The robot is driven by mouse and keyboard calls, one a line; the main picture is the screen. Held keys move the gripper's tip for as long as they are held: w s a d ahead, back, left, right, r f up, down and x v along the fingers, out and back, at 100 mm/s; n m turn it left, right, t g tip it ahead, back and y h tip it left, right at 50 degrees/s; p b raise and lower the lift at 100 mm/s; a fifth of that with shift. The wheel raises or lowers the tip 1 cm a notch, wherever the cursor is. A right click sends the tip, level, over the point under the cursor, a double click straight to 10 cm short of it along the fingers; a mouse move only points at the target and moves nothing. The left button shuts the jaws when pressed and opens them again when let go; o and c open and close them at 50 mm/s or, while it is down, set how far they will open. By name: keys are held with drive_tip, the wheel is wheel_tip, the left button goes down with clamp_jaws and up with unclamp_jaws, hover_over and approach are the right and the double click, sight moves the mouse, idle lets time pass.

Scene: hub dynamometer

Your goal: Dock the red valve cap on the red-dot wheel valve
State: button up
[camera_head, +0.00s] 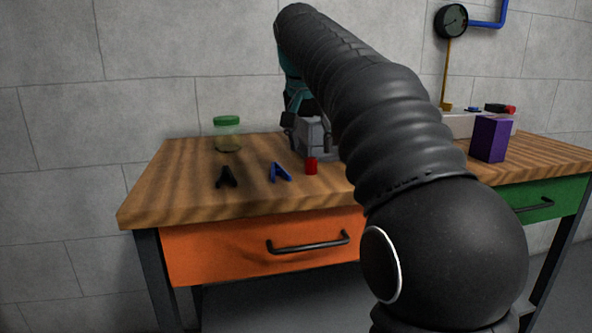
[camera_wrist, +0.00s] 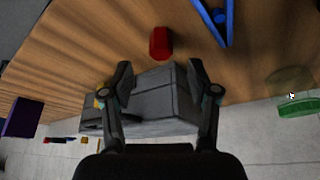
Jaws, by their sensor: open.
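The red valve cap (camera_head: 311,166) stands upright on the wooden bench, in front of a grey block-like fixture (camera_head: 312,136). In the wrist view the red cap (camera_wrist: 161,43) lies beyond my fingertips, roughly centred between them, and nothing touches it. My gripper (camera_wrist: 160,76) is open and empty, with its fingers apart and the grey fixture (camera_wrist: 150,98) showing between them. In the head view my arm hides most of the gripper and part of the fixture. I cannot make out the wheel valve with a red dot in either view.
A blue clip (camera_head: 280,172) and a black clip (camera_head: 227,177) lie left of the cap. A green-lidded jar (camera_head: 228,135) stands behind them. A purple box (camera_head: 489,138) stands right, beside a pale tray (camera_head: 461,124) with small items. The bench's front left (camera_head: 160,208) is clear.

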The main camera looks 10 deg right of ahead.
sight(311, 158)
drive_tip(key=b+x, duration=0.1)
drive_tip(key=x, duration=0.4)
drive_tip(key=shift+a, duration=0.1)
drive_tip(key=c, duration=1.1)
